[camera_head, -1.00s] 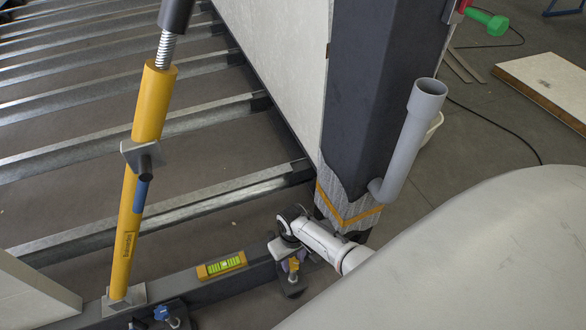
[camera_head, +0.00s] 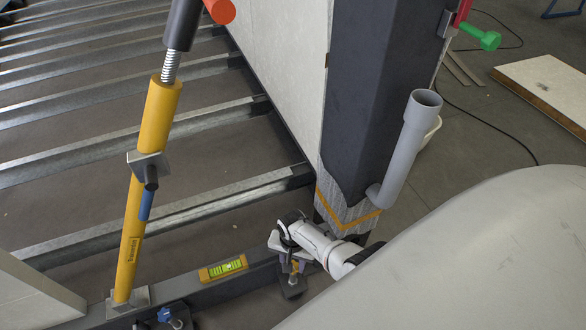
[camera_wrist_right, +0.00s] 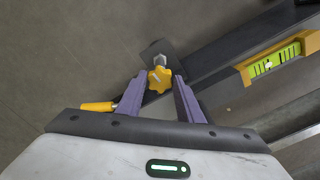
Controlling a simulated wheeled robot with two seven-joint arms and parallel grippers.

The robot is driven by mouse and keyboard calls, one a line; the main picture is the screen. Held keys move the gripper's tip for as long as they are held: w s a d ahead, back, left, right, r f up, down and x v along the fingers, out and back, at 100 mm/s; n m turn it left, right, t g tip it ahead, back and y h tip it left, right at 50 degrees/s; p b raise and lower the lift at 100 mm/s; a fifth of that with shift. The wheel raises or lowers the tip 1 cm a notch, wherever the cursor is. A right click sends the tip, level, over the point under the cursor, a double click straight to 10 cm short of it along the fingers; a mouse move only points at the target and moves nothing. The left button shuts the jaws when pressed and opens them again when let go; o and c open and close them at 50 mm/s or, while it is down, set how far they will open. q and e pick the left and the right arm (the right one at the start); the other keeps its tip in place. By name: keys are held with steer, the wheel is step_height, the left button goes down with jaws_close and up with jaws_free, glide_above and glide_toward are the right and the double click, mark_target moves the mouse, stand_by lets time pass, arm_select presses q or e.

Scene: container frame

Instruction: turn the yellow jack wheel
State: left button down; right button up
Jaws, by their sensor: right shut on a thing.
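The yellow jack wheel (camera_wrist_right: 160,79) is a small lobed knob on a dark bracket, near the middle of the right wrist view. It shows small and partly hidden in the head view (camera_head: 295,267), at the dark beam below the corner post. My right gripper (camera_wrist_right: 158,98) has purple fingers on both sides of the wheel and is shut on it. In the head view my white right gripper (camera_head: 291,262) comes down over the wheel from the right. My left gripper is not in view.
A yellow-green spirit level (camera_head: 223,268) lies on the dark beam (camera_head: 200,290) left of my right gripper. A yellow prop (camera_head: 145,170) rises from the beam at left. A blue wheel (camera_head: 164,314) sits near its foot. A grey pipe (camera_head: 405,150) stands beside the dark post (camera_head: 375,90).

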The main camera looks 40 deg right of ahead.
steer(key=shift+m, duration=0.7)
steer(key=o, duration=1.1)
steer(key=shift+c, duration=0.2)
